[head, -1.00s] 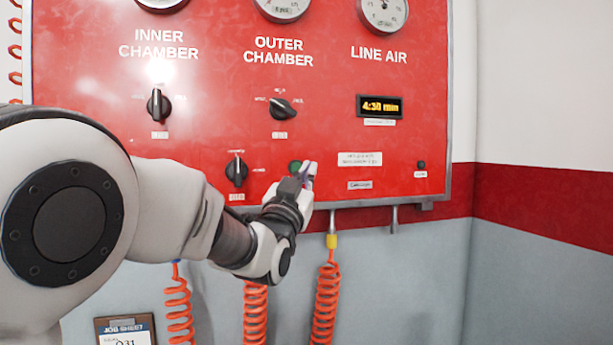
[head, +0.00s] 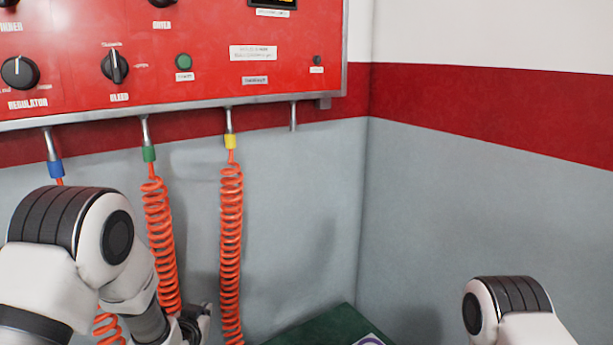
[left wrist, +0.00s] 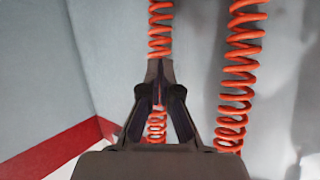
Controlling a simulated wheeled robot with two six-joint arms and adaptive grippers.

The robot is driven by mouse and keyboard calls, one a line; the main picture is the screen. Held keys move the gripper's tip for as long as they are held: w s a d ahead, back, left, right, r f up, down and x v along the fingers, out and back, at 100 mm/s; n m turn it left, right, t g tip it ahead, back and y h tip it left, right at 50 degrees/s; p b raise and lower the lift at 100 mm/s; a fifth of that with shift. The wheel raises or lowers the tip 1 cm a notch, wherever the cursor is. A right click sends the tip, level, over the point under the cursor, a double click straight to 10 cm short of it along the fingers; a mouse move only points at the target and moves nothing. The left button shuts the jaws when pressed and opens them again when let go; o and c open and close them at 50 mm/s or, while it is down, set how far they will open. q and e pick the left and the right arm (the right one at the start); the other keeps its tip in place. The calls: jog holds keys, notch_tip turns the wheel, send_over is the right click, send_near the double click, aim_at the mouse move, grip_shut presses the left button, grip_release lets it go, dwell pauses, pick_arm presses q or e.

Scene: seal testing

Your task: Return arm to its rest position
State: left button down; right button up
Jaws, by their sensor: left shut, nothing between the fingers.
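My left arm comes in at the lower left of the head view, folded low in front of the wall. My left gripper (head: 198,322) is partly hidden behind its own arm near the bottom edge, below the panel. In the left wrist view its fingers (left wrist: 160,68) meet at the tips, shut and empty. An orange coiled hose (left wrist: 160,30) shows beyond the fingertips; it appears behind them, not held. Part of my right arm shows at the lower right of the head view, but its gripper is out of frame.
The red panel (head: 210,65) has a green button (head: 183,61) and a bleed knob (head: 114,66). Coiled hoses hang below, one with a yellow collar (head: 230,142) and one with a green collar (head: 149,153). A dark green surface (head: 325,328) lies at bottom centre. The grey wall at right is clear.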

pick_arm(q)
jog(key=s+a+f+g+b, duration=0.15)
jog(key=s+f+g, duration=0.65)
jog(key=s+f, duration=1.5)
jog(key=s+f+n+g, duration=0.2)
jog(key=s+g, duration=0.3)
jog(key=s, duration=1.4)
jog(key=shift+f+g, duration=0.35)
jog(key=shift+g, duration=0.05)
jog(key=shift+w, duration=0.15)
dwell(2.7)
